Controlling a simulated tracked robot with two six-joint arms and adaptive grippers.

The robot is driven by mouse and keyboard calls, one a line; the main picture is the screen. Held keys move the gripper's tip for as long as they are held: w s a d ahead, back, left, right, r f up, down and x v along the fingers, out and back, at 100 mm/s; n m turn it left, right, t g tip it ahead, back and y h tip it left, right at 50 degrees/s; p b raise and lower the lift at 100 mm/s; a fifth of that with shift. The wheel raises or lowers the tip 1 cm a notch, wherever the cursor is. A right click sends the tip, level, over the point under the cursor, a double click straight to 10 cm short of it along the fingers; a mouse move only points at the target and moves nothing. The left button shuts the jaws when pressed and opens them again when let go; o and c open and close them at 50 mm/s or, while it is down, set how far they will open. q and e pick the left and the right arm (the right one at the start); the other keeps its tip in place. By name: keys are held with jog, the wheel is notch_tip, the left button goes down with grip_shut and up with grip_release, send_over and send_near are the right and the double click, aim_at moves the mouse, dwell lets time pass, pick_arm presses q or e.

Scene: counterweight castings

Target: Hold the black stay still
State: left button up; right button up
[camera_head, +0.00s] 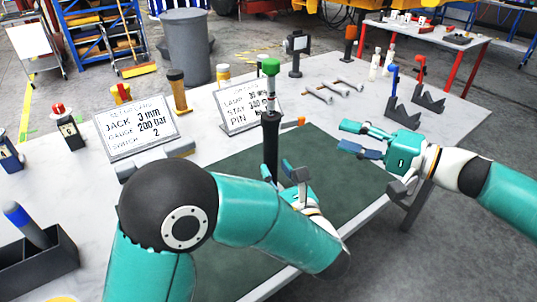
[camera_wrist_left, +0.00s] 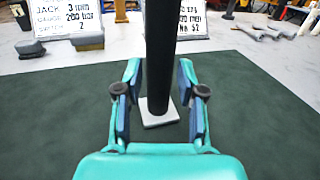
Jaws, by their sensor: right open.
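In the left wrist view the stay (camera_wrist_left: 160,60) rises from a small pale base plate (camera_wrist_left: 158,114). My left gripper (camera_wrist_left: 160,95) is open, one finger on each side of the stay, with a visible gap on both sides. In the head view my left gripper (camera_head: 290,172) is partly hidden behind my own arm. My right gripper (camera_head: 352,138) is open and empty over the mat's right side, apart from the stay.
Two sign boards (camera_head: 135,127) (camera_head: 247,103) stand behind the mat (camera_head: 330,165). Wrenches (camera_head: 333,90) and dark V-shaped blocks (camera_head: 415,105) lie at the back right. A dark bin (camera_head: 40,262) with a blue-topped tool is at the front left. Mat room is free right of the stay.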

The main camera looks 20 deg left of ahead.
aim_at(267, 155)
pick_arm(q)
jog(key=x, duration=0.6)
jog(key=shift+w+a, duration=0.25)
jog(key=shift+w, duration=0.05)
grip_shut()
